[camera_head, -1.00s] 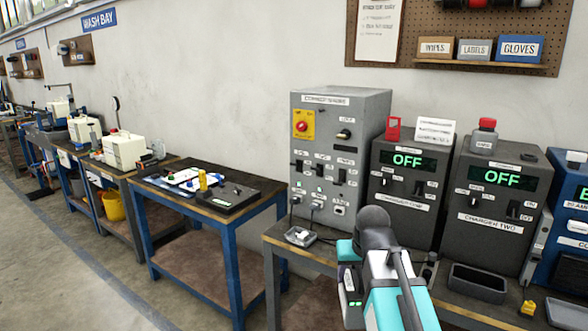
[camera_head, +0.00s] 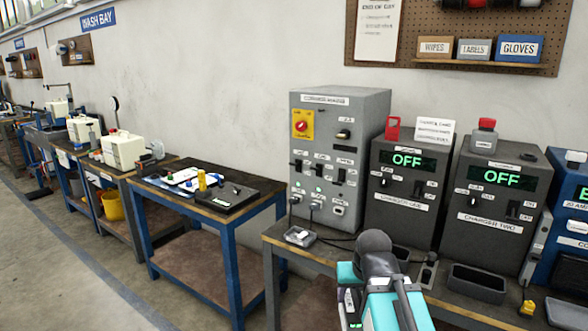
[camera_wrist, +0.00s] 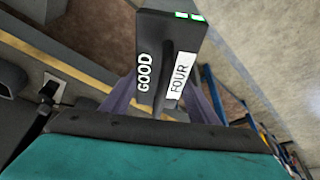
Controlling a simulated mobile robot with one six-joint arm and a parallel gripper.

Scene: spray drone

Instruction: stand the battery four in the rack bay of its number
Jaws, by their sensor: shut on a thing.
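Battery four, a dark block with a white FOUR label, the word GOOD and small green lights, fills the upper middle of the wrist view (camera_wrist: 152,62). My gripper (camera_wrist: 165,98) is shut on it, with a grey finger at each side. In the head view, a small part of the battery (camera_head: 350,302) shows at the left of my teal wrist, low in the picture and in front of the bench. My wrist hides the rest of it and the fingers. I cannot make out a numbered rack bay in either view.
Charger one (camera_head: 403,187) and charger two (camera_head: 492,192) both read OFF. A grey switch cabinet (camera_head: 337,160) stands left of them. A dark open tray (camera_head: 478,283) lies before charger two. A blue-framed table (camera_head: 208,211) holds a black case (camera_head: 228,195).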

